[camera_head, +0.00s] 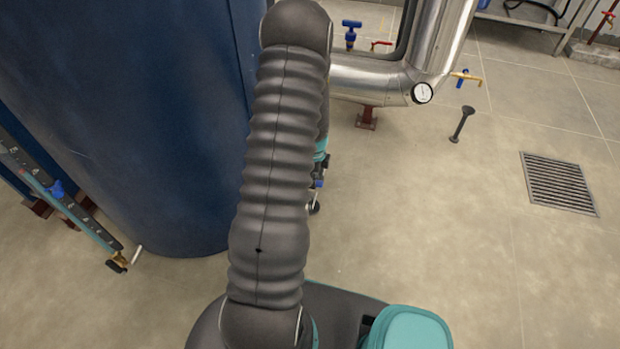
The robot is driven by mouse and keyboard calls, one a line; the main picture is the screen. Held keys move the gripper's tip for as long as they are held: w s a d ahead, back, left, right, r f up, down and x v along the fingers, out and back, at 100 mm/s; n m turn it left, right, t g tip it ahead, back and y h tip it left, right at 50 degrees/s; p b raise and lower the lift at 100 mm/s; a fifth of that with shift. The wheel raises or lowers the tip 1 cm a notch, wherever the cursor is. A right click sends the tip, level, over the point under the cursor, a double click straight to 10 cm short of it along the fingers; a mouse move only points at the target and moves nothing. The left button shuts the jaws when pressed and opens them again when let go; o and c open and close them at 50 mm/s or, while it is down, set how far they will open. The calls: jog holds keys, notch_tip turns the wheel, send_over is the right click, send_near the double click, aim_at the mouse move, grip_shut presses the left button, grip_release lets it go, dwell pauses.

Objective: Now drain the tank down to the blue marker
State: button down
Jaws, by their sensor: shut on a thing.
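The tall dark blue tank (130,110) fills the upper left. A slanted level gauge (80,215) stands at its left, with a blue marker (57,189) partway along it. The liquid level cannot be read at this size. A small brass fitting with a pale lever (136,256) sits at the gauge's lower end. My gripper (316,192) shows only as a sliver past the right side of my grey ribbed arm, low beside the tank. It is shut on a small fitting, mostly hidden by the arm; a small blue part shows there.
A shiny metal pipe (375,80) with a dial gauge (422,93) stands behind. A black post (462,123) and a floor drain grate (558,183) are at right. The floor between is clear.

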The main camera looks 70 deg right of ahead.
jog(key=shift+s+a, duration=0.15)
jog(key=c, duration=0.9)
grip_release()
jog(key=shift+c, duration=0.2)
jog(key=shift+r, duration=0.1)
jog(key=shift+r, duration=0.35)
notch_tip(320, 180, up, 11)
